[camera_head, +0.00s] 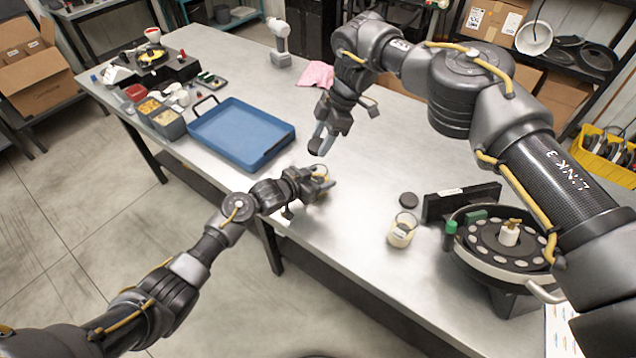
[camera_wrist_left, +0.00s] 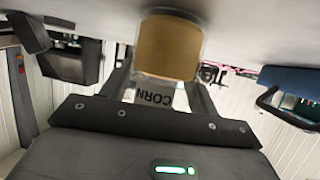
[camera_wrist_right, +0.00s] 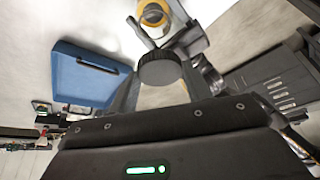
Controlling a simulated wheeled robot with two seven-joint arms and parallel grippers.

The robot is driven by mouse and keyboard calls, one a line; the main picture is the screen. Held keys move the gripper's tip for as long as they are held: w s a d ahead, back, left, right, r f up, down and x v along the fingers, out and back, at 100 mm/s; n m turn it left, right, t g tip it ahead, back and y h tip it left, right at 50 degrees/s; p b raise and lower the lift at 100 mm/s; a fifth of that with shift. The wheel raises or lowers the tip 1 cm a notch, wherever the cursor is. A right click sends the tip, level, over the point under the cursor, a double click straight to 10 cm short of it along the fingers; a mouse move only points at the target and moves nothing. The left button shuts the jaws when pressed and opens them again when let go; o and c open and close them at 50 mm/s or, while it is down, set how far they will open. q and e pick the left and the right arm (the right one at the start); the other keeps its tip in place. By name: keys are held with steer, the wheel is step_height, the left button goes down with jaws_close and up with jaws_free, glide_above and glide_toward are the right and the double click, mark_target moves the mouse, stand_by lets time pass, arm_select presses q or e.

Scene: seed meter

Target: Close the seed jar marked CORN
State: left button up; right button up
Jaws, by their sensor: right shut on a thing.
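The CORN jar (camera_wrist_left: 170,48) stands between my left gripper's fingers (camera_wrist_left: 165,85), its CORN label partly visible below the yellow contents in the left wrist view. In the head view my left gripper (camera_head: 322,184) is low at the table, mostly covering the jar. I cannot tell whether its fingers press the glass. My right gripper (camera_head: 321,142) is shut on a round black lid (camera_wrist_right: 160,68), held above and behind the jar in the head view. In the right wrist view the jar's open, round top (camera_wrist_right: 153,14) shows beyond the lid, apart from it.
A blue tray (camera_head: 243,133) lies to the left of the grippers. A second jar (camera_head: 402,232) stands at the right with a black lid (camera_head: 408,200) beside it. The round seed meter (camera_head: 508,245) is further right. A pink cloth (camera_head: 316,75) lies behind.

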arm_select(q)
steer(key=shift+s, duration=0.1)
steer(key=shift+c, duration=1.1)
arm_select(e)
steer(key=shift+s, duration=0.1)
arm_select(q)
steer(key=c, duration=0.6)
steer(key=shift+c, duration=0.2)
arm_select(e)
steer(key=shift+d+f, duration=0.1)
steer(key=shift+f, duration=2.35)
arm_select(q)
steer(key=shift+f, duration=0.1)
arm_select(e)
steer(key=shift+f, duration=0.15)
steer(key=shift+f, duration=0.8)
steer(key=shift+f, duration=0.55)
arm_select(q)
jaws_close()
arm_select(e)
steer(key=o, duration=0.6)
arm_select(q)
steer(key=shift+f, duration=0.1)
arm_select(e)
steer(key=o, duration=0.3)
